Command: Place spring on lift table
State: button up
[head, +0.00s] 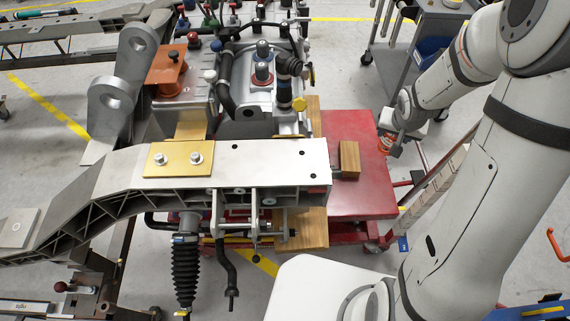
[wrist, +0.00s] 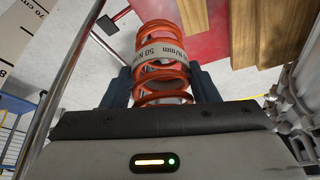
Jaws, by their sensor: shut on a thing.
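The spring (wrist: 162,60) is an orange coil with a light band marked "50 N/mm". In the wrist view it sits between the two dark fingers of my gripper (wrist: 163,88), which is shut on it. The lift table (head: 362,195) has a red top and stands under the engine and chassis beam. In the wrist view its red surface (wrist: 221,48) lies beyond the spring. I cannot tell the exact height of the spring.
A wooden block (head: 349,158) stands on the red top, near the grey chassis beam (head: 240,158). The engine (head: 250,85) fills the back left of the table. A grey cart (head: 425,35) stands behind. The red top's right part is clear.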

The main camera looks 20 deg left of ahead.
notch_tip(320, 180, down, 16)
jog(key=s+m+h+b, duration=0.1)
jog(key=m+b, duration=0.3)
jog(key=b, duration=1.9)
jog(key=shift+s+d+m+g+h+b, duration=0.25)
jog(key=shift+m+g+h+b, duration=0.05)
jog(key=shift+b, duration=0.05)
jog(key=shift+r, duration=0.1)
notch_tip(320, 180, down, 10)
jog(key=b, duration=0.4)
jog(key=shift+b, duration=0.35)
jog(key=shift+f, duration=0.2)
jog(key=o, duration=1.3)
